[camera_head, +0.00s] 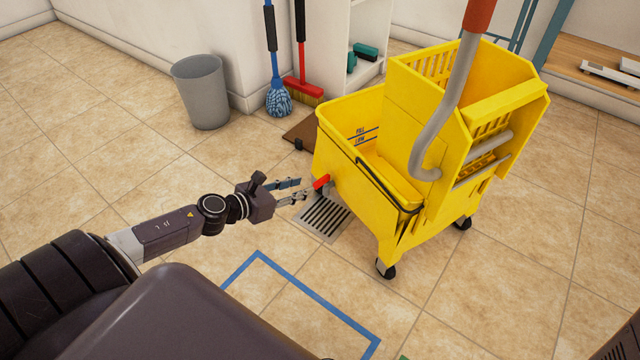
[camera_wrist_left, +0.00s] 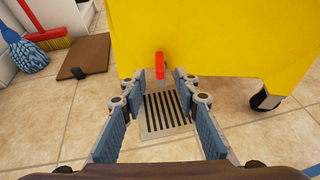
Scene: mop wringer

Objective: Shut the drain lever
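The red drain lever (camera_head: 321,182) sticks out low on the near left side of the yellow mop bucket (camera_head: 345,150). In the left wrist view the lever (camera_wrist_left: 160,65) stands upright against the yellow wall, ahead of the gap between my fingers. My left gripper (camera_head: 296,190) is open and empty, with its fingertips just short of the lever; I cannot tell if they touch it. In the left wrist view the two blue finger pads (camera_wrist_left: 160,140) stand wide apart. My right gripper is not in view.
A floor drain grate (camera_head: 325,217) lies below the lever. The bucket stands on casters (camera_head: 386,267) and carries a wringer with a grey handle (camera_head: 440,110). A grey bin (camera_head: 202,92), blue mop (camera_head: 278,98) and red broom (camera_head: 303,87) are behind. Blue tape (camera_head: 310,300) marks open floor.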

